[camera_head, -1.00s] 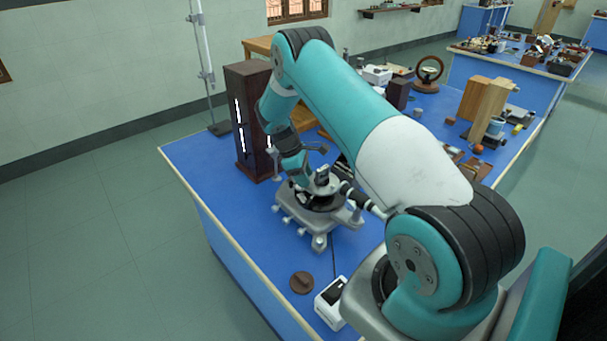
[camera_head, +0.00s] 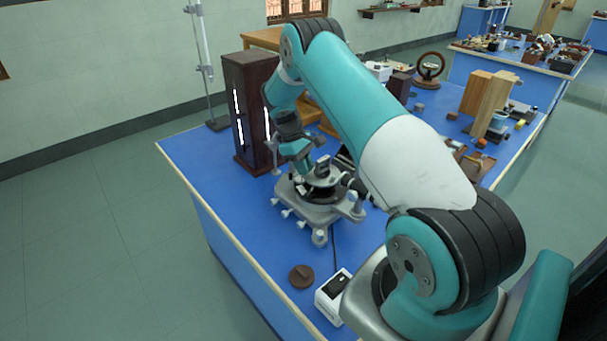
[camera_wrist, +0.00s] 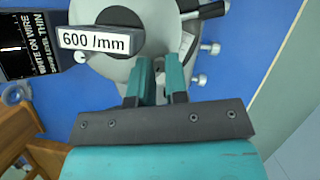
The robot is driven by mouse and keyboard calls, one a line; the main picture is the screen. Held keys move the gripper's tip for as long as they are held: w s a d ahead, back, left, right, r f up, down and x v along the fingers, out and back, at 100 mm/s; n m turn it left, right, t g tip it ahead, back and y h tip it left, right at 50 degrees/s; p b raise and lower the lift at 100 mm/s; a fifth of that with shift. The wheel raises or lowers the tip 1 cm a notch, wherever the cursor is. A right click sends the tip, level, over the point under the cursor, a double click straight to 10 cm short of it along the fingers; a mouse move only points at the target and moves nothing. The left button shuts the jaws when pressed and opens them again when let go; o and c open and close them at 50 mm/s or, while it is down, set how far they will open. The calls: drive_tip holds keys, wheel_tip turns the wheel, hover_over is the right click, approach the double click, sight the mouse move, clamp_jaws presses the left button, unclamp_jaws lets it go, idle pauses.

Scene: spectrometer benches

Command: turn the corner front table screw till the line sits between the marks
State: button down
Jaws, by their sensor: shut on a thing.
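The spectrometer (camera_head: 315,211), grey with a dark round table, stands on the blue bench in the head view. My gripper (camera_wrist: 160,68) points at its table, with the fingers close together at the table's edge in the wrist view. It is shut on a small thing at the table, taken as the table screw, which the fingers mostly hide. A grating labelled "600 /mm" (camera_wrist: 101,40) sits on the table to the left of the fingers.
A tall dark wooden box (camera_head: 247,105) with lit slits stands close behind my wrist. A brown disc (camera_head: 301,276) and a white box (camera_head: 334,297) lie near the bench's front edge. Wooden blocks (camera_head: 487,102) stand to the right. The bench's left front is clear.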

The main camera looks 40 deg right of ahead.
drive_tip(key=c, duration=1.1)
unclamp_jaws()
drive_tip(key=shift+r, duration=0.1)
drive_tip(key=p+v, duration=1)
drive_tip(key=v, duration=0.7)
drive_tip(key=shift+w+r+p, duration=0.15)
drive_tip(key=shift+w+p, duration=0.05)
drive_tip(key=shift+p, duration=0.15)
